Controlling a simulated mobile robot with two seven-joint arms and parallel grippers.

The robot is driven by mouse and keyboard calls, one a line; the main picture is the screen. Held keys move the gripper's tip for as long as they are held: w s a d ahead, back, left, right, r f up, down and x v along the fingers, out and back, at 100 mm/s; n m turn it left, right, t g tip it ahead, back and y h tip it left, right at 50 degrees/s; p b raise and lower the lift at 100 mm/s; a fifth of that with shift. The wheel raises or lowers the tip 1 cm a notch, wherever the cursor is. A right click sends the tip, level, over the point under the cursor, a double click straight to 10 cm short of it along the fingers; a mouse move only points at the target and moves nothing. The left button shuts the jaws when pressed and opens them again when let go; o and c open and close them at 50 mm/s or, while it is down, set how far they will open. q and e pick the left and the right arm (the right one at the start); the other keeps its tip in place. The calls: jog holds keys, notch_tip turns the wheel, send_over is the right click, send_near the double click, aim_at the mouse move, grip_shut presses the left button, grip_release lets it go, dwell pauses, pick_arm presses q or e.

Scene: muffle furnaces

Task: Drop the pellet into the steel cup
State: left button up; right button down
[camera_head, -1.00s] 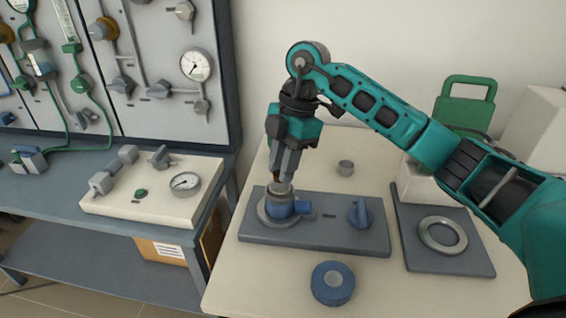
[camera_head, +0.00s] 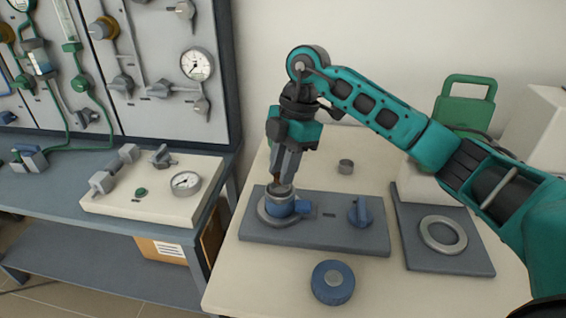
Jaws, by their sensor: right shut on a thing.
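My right gripper (camera_head: 282,180) points down directly over the steel cup (camera_head: 280,199), with its fingertips at the cup's rim. It is shut on a small brownish thing, likely the pellet, which is mostly hidden between the fingers. The cup stands upright in a blue holder with a round base, on the left part of a dark grey plate (camera_head: 325,239). The inside of the cup is mostly hidden. My left gripper is not in view.
A blue knob (camera_head: 360,212) stands on the plate's right side. A second plate with a grey ring (camera_head: 443,235) lies to the right. A gauge board (camera_head: 160,193) is at left.

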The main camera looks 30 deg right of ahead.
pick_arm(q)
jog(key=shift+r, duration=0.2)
pick_arm(e)
jog(key=shift+f, duration=0.1)
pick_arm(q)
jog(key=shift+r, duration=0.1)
pick_arm(e)
jog(key=shift+f, duration=0.25)
dwell(0.6)
pick_arm(q)
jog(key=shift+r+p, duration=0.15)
jog(key=shift+p, duration=0.25)
pick_arm(e)
jog(key=shift+f, duration=0.1)
jog(key=c, duration=0.8)
grip_release()
jog(key=shift+c, duration=0.2)
pick_arm(q)
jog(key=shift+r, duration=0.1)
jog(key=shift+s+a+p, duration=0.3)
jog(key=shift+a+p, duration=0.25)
jog(key=shift+p, duration=0.15)
pick_arm(e)
jog(key=v, duration=1.3)
